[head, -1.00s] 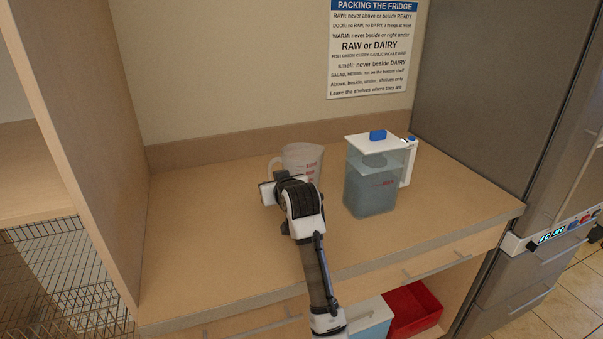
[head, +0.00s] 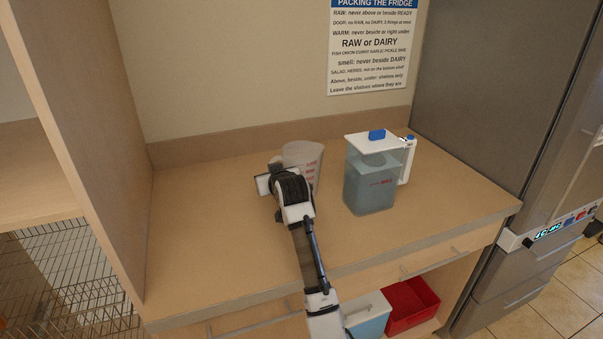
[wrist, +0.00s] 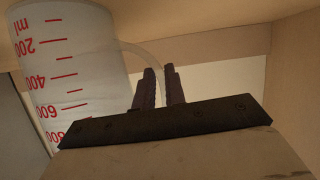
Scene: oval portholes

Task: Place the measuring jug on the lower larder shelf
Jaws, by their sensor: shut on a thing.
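The measuring jug (head: 302,156) is clear with red markings and stands upright at the back of the wooden counter, its lower part hidden behind my gripper (head: 272,178). In the wrist view the jug (wrist: 72,60) fills the left side, with red "ml" numbers upside down. Its thin curved handle (wrist: 150,55) runs between the fingers of my gripper (wrist: 159,84), which is shut on it. I cannot tell whether the jug's base touches the counter. A pale wooden shelf (head: 35,180) is in the unit at the left; I cannot tell whether it is the lower larder shelf.
A lidded water pitcher (head: 371,185) with a blue knob stands close to the jug's right. A tall wooden side panel (head: 90,140) separates the counter (head: 210,240) from the left unit. Wire baskets (head: 75,270) hang under that shelf. A grey fridge (head: 470,100) stands right.

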